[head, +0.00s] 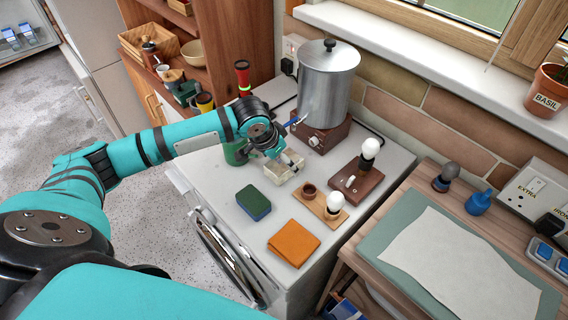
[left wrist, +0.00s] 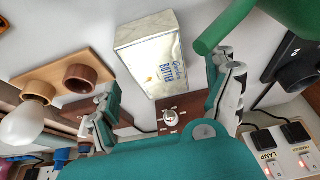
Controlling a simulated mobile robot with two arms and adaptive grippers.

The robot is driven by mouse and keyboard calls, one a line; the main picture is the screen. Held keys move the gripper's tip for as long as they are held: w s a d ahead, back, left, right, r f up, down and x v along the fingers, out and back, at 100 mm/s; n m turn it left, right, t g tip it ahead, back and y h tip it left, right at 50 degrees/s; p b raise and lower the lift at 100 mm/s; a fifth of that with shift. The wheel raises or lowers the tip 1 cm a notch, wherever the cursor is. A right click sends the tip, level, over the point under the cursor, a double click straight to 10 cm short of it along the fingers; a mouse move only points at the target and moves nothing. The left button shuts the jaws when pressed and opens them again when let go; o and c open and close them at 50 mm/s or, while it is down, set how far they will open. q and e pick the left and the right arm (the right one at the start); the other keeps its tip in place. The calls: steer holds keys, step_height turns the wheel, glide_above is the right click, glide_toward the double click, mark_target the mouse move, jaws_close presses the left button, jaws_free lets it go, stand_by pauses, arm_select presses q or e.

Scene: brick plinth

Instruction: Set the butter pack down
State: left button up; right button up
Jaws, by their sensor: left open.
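The butter pack (head: 284,172) is a cream box on the white counter top, just below my left gripper (head: 281,155) in the head view. In the left wrist view the butter pack (left wrist: 152,50) shows its printed face, lying just beyond the fingertips. My left gripper (left wrist: 167,85) is open, with its two fingers apart and nothing clamped between them. The exact gap between pack and fingers is hard to tell. My right gripper is not in view.
A green mug (head: 235,152) stands close left of the pack, and a metal urn (head: 327,82) behind it. A sponge (head: 254,202), orange cloth (head: 293,242), wooden bulb-holder board (head: 318,209) and brown switch box (head: 355,184) lie nearby. Some counter around the sponge is clear.

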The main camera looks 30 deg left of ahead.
arm_select(q)
steer(key=shift+x, duration=0.8)
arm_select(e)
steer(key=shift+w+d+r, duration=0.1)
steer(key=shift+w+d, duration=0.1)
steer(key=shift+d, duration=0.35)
arm_select(q)
steer(key=shift+f+p, duration=0.25)
steer(key=shift+p, duration=0.15)
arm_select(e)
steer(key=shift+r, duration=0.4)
arm_select(q)
steer(key=shift+c, duration=0.3)
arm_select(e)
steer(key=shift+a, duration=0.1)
arm_select(q)
steer(key=c, duration=1.6)
steer(key=shift+o, duration=0.2)
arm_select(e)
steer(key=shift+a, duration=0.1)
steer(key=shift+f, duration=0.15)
